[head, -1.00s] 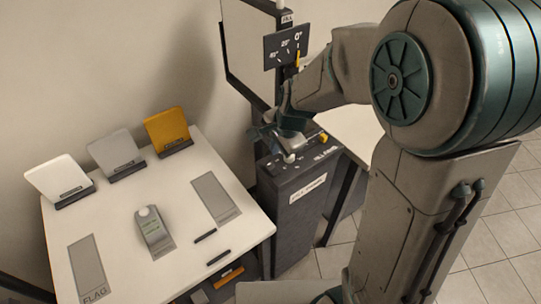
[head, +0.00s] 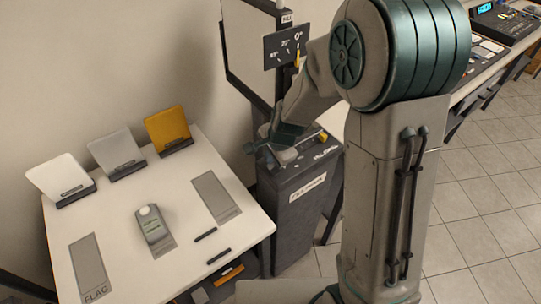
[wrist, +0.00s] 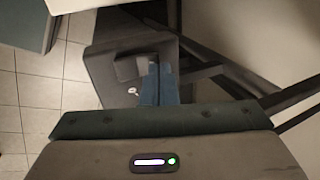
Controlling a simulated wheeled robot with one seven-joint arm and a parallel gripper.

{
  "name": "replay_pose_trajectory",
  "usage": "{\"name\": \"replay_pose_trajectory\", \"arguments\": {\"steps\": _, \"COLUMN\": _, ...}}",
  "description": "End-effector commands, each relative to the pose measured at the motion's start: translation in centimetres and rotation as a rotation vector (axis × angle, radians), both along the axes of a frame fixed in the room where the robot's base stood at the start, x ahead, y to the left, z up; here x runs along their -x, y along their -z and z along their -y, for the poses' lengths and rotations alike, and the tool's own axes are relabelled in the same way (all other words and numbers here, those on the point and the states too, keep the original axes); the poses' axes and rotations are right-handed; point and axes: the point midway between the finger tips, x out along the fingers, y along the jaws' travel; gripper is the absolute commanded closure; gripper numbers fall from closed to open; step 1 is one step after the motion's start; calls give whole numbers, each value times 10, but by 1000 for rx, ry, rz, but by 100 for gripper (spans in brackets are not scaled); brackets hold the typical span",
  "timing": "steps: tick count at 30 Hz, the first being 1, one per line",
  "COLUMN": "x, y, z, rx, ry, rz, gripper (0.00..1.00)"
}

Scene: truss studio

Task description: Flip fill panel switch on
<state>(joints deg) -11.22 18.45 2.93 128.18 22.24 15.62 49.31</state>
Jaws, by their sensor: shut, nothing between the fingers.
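The fill panel (head: 290,205) is a dark grey pedestal with a white label on its front, right of the white table in the head view. My gripper (head: 250,148) is low over its top, toward the left edge, and hides part of the controls. A pale rounded part (head: 288,155) shows on top below my gripper. In the wrist view my blue fingers (wrist: 159,82) are together and empty over the panel top (wrist: 105,75), beside a dark raised block (wrist: 130,68). A small white mark or knob (wrist: 132,91) lies left of the fingers. I cannot tell the switch's position.
A dark dial sign (head: 285,46) with a yellow pointer stands on a post behind the panel. The white table (head: 120,225) holds a grey handheld device (head: 154,228) and three upright cards at its back. A console desk (head: 495,25) is at the far right. Tiled floor is clear at right.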

Motion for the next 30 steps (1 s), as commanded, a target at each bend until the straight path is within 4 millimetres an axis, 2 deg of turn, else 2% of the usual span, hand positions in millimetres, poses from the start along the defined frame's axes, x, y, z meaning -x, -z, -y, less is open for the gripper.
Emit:
{"name": "replay_pose_trajectory", "arguments": {"steps": 4, "x": -5, "y": 12, "z": -4, "rx": 1, "ry": -1, "rz": -1, "gripper": 100}}
{"name": "replay_pose_trajectory", "arguments": {"steps": 30, "x": 9, "y": 3, "z": 6, "rx": 0, "ry": -1, "rz": -1, "gripper": 100}}
